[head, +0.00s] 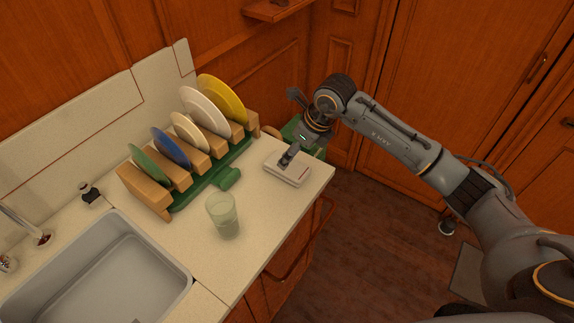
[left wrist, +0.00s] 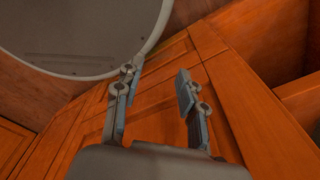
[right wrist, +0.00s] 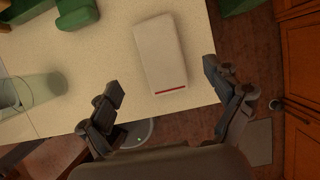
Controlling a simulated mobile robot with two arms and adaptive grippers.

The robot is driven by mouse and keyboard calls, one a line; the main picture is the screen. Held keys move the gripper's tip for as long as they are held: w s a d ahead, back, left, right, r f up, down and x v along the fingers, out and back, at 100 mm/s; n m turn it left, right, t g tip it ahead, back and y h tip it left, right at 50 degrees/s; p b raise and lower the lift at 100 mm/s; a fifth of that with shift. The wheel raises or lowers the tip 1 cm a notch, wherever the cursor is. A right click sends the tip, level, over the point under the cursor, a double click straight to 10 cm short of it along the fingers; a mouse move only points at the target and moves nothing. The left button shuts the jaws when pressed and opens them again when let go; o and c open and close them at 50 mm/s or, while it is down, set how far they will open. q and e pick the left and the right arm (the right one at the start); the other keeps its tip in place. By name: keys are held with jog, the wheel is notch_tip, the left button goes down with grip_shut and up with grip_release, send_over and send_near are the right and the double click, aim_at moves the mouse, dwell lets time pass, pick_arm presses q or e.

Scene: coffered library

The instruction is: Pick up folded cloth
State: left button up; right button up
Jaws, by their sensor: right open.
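The folded cloth (head: 290,174) is a white, flat rectangular pad with a red stripe along one edge. It lies on the cream counter near its right end. It also shows in the right wrist view (right wrist: 160,52). My right gripper (head: 296,150) is over the cloth, fingers pointing down at it. In the right wrist view, the right gripper (right wrist: 164,76) is open and empty, with the cloth lying ahead between its two fingers. Whether a finger touches the cloth I cannot tell. My left gripper (left wrist: 156,78) is open and empty, and it is outside the head view.
A green and wood rack (head: 210,188) with several coloured plates stands behind and left of the cloth. A translucent green cup (head: 223,216) stands near the counter's front edge. A grey sink (head: 100,270) is at left. Wooden cabinet panels (left wrist: 160,100) face my left gripper.

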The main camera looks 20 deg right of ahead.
jog(key=shift+x, duration=0.95)
jog(key=shift+w+a+f+p, duration=0.2)
jog(key=shift+f+p, duration=0.25)
jog(key=shift+p, duration=0.15)
jog(key=p+x, duration=0.1)
jog(key=x, duration=0.2)
jog(key=shift+w+f, duration=0.15)
jog(key=shift+f, duration=0.15)
jog(key=shift+w+a+f, duration=0.1)
jog(key=shift+a+f, duration=0.05)
jog(key=shift+f, duration=0.25)
jog(key=shift+f, duration=0.2)
jog(key=shift+c, duration=0.5)
jog(key=c, duration=1)
